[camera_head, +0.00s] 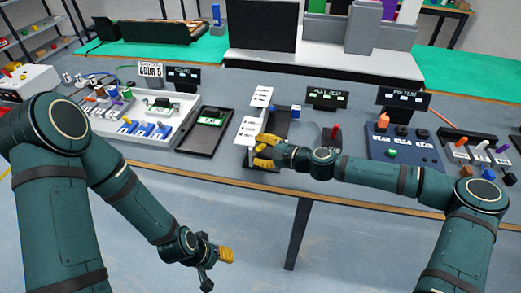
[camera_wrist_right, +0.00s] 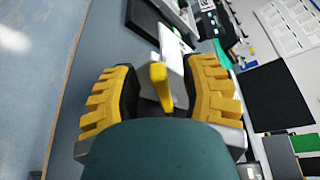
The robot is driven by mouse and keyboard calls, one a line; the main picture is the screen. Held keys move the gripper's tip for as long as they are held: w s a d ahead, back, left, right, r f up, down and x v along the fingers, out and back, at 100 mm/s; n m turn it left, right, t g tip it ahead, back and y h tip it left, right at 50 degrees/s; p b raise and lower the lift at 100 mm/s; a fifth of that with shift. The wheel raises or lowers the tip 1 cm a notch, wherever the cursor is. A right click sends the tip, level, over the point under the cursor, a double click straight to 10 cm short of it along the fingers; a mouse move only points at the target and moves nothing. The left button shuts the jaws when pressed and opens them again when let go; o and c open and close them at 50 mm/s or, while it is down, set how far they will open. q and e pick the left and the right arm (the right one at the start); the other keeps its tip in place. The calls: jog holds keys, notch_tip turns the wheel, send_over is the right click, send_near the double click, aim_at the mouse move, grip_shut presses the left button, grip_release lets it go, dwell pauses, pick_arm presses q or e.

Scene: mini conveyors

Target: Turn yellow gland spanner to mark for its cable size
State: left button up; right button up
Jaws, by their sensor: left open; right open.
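The yellow gland spanner shows in the right wrist view as an upright yellow handle (camera_wrist_right: 160,84) in front of a pale grey block. My right gripper (camera_head: 266,151) is open at the table's front edge. Its ribbed yellow fingers (camera_wrist_right: 158,98) stand on both sides of the handle, with gaps visible on each side. In the head view the fingers hide the spanner, and I cannot read its mark or cable size. My left gripper (camera_head: 217,264) is open and empty, low in front of the table and away from the spanner.
White printed cards (camera_head: 262,97) lie just behind my right gripper.

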grip_shut()
dwell(0.4)
